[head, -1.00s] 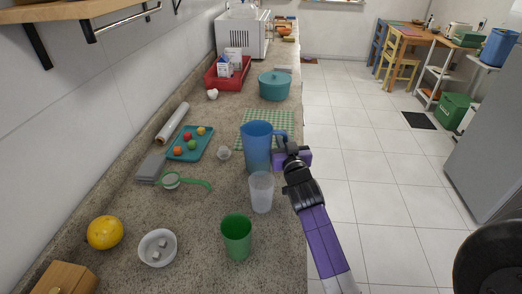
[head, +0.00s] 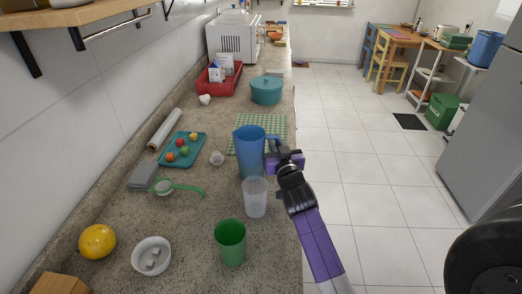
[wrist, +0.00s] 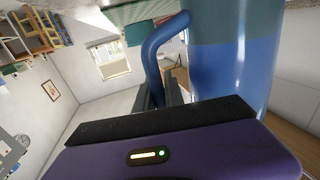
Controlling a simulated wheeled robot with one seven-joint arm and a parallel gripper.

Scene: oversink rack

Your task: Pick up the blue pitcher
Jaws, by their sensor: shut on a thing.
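The blue pitcher (head: 250,153) stands upright on the counter in the head view, near the counter's right edge. Its handle is on its right side. My gripper (head: 272,160) is at that side, shut on the handle. In the wrist view the pitcher (wrist: 235,60) fills the upper right, and its curved handle (wrist: 155,50) runs down to the dark fingers of my gripper (wrist: 160,98). The exact finger contact is partly hidden. Whether the pitcher's base touches the counter is hard to tell.
A clear cup (head: 255,198) stands just in front of the pitcher, and a green cup (head: 230,242) is nearer. A green checked cloth (head: 273,127) and a teal pot (head: 266,90) lie behind. A teal tray (head: 167,160) is to the left. Open floor is at right.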

